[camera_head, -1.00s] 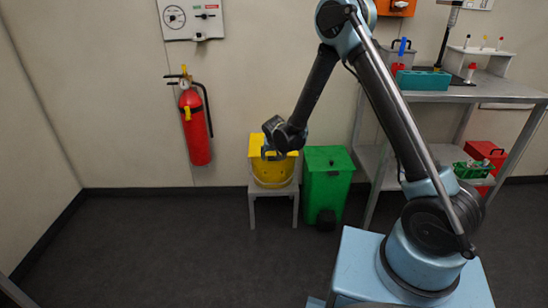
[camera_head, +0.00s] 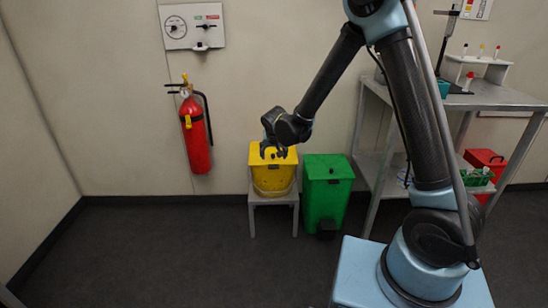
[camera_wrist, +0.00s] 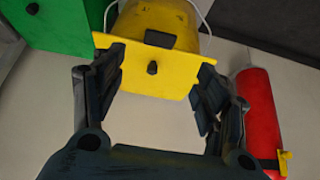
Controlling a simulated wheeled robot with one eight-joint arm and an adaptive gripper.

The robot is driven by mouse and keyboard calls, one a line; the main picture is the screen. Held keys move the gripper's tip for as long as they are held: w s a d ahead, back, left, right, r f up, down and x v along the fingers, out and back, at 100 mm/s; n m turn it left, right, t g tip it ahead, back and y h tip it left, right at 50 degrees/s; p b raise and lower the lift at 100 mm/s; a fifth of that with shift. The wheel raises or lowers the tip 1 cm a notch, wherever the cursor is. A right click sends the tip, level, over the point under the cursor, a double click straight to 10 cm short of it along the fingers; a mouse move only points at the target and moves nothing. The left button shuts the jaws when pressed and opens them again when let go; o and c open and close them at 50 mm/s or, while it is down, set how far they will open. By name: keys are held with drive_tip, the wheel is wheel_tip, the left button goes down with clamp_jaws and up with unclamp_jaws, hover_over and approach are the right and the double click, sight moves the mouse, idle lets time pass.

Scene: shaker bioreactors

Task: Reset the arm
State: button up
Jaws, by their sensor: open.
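My arm reaches up from my blue base and bends down toward the back wall in the head view. My gripper (camera_head: 273,149) is at its end, in front of the yellow bin's upper part. Whether the fingers touch the bin cannot be told.
The yellow bin (camera_head: 272,180) stands on a small grey stool (camera_head: 273,200). A green pedal bin (camera_head: 327,194) is to its right. A red extinguisher (camera_head: 196,133) hangs on the wall at left. A metal bench (camera_head: 490,98) with lab items stands at right. The floor at left is clear.

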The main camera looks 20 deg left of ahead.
drive_tip(key=shift+s+r, duration=0.15)
drive_tip(key=shift+r, duration=0.05)
idle(0.4)
drive_tip(key=d+r+m+h, duration=0.1)
drive_tip(key=d+r, duration=0.4)
drive_tip(key=d, duration=0.6)
drive_tip(key=d+r+g, duration=0.1)
drive_tip(key=d+r, duration=0.4)
drive_tip(key=d, duration=0.7)
drive_tip(key=d+r+m+h, duration=0.1)
drive_tip(key=d+r, duration=0.3)
drive_tip(key=d, duration=0.7)
drive_tip(key=s+d+r+m+g, duration=0.1)
drive_tip(key=s+d+g, duration=0.1)
drive_tip(key=s+d, duration=1.05)
drive_tip(key=s+d+f+m, duration=0.1)
drive_tip(key=s+d+f, duration=0.3)
drive_tip(key=s+d, duration=0.4)
drive_tip(key=s, duration=0.3)
drive_tip(key=shift+s+d+f+g, duration=0.25)
drive_tip(key=shift+s+f+g, duration=0.05)
drive_tip(key=shift+f, duration=0.05)
